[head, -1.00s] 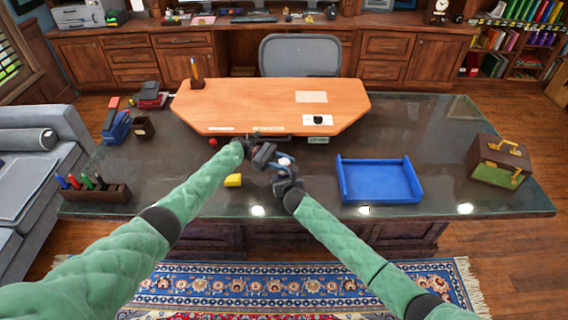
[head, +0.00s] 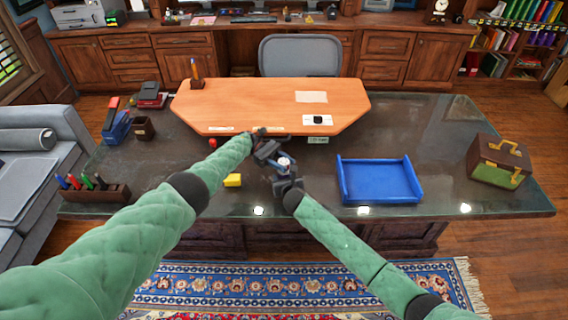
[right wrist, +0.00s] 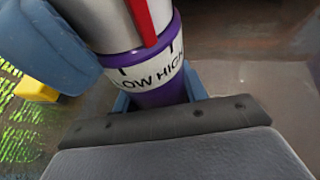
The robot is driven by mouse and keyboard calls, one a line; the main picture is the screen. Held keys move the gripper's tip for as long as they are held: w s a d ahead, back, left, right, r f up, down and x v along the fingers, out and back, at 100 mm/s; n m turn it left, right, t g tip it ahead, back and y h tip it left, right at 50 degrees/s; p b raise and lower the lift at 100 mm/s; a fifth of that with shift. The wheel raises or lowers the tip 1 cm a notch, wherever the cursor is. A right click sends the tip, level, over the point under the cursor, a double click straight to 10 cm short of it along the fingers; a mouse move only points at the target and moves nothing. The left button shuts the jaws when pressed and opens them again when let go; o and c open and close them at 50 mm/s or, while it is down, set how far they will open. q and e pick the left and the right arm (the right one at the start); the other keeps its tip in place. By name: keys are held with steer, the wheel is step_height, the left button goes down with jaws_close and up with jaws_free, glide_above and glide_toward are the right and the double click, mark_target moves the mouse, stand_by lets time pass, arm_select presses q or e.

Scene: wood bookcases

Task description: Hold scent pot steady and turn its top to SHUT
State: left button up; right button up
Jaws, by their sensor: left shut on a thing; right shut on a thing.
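The scent pot (right wrist: 160,94) has a purple body, a white band reading LOW and HIGH, and a silver-white top (right wrist: 113,22) with a red stripe. The stripe's lower end lies between LOW and HIGH; SHUT is not visible. My right gripper (head: 284,172) is shut on the pot's body, with blue fingers on both sides in the right wrist view. My left gripper (head: 272,153) is shut at the pot's top, just above and left of the right one. A blue finger covers the top's left side in the right wrist view. The pot is small and mostly hidden in the head view.
The dark glass-topped desk (head: 420,120) lies below. A wooden desk board (head: 260,100) lies behind. A pen rack (head: 92,190) and a brown box (head: 498,163) stand near the sides.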

mark_target(284, 161)
arm_select(q)
steer(key=o, duration=1)
steer(key=shift+r, duration=0.1)
steer(key=shift+r, duration=4.85)
